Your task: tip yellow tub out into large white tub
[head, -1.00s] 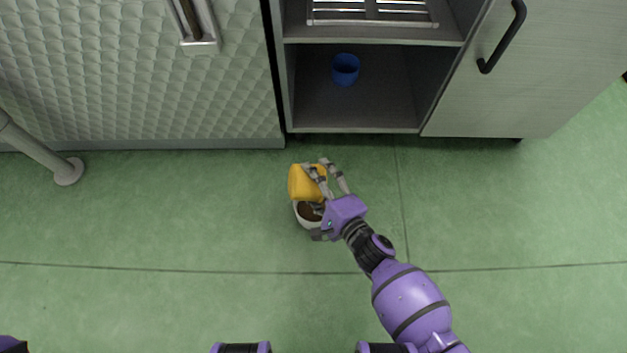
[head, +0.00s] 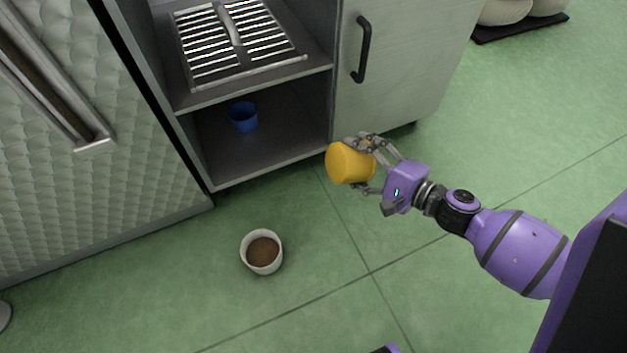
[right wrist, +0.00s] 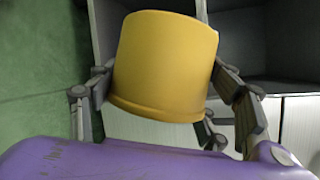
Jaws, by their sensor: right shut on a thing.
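The yellow tub (head: 347,164) is in my right gripper (head: 364,166), whose fingers are shut around its sides. It is held tilted, up and to the right of the white tub, in front of the cabinet. In the right wrist view the yellow tub (right wrist: 163,62) sits between the fingers; its inside is hidden in both views. The large white tub (head: 246,262) stands upright on the green floor, with brown, grainy-looking stuff inside. The two tubs are well apart. My left gripper is not in view.
A grey cabinet holds a blue cup (head: 243,117) on its lower shelf (head: 285,143) and a metal rack (head: 205,50) above. A cabinet door with a black handle (head: 362,50) is to the right. The floor around the white tub is clear.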

